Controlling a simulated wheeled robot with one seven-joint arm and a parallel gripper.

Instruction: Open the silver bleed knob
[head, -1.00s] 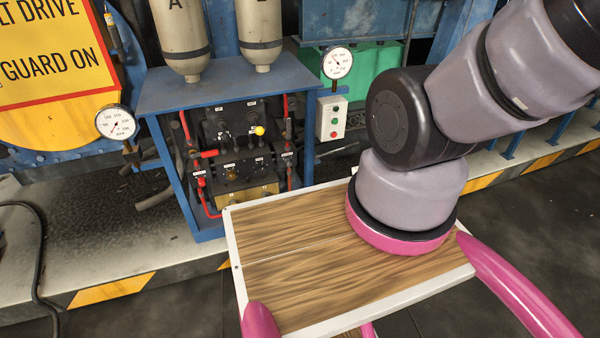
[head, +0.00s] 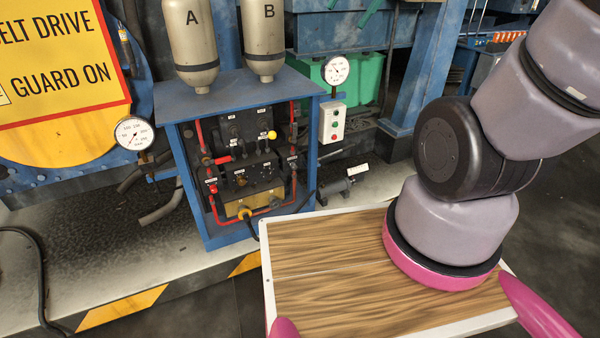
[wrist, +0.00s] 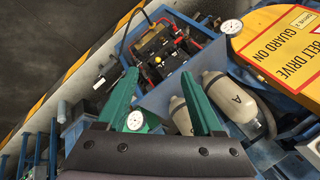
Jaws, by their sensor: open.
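A blue-framed cabinet (head: 240,88) stands ahead, with a dark valve panel (head: 246,125) inside its open front. The panel carries small knobs, a yellow ball knob (head: 271,135) and red levers. Silver-looking fittings are too small to tell which is the silver bleed knob. My gripper is outside the head view. In the wrist view my gripper (wrist: 159,74) shows two green fingers spread apart with nothing held between them. The same cabinet panel (wrist: 158,48) lies beyond the fingertips, clearly apart from them.
Two grey tanks marked A (head: 190,40) and B (head: 262,38) stand on the cabinet. Gauges (head: 134,133) (head: 336,70) flank it. A control box (head: 332,122) is on its right. My wood-topped base is close in front of the cabinet.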

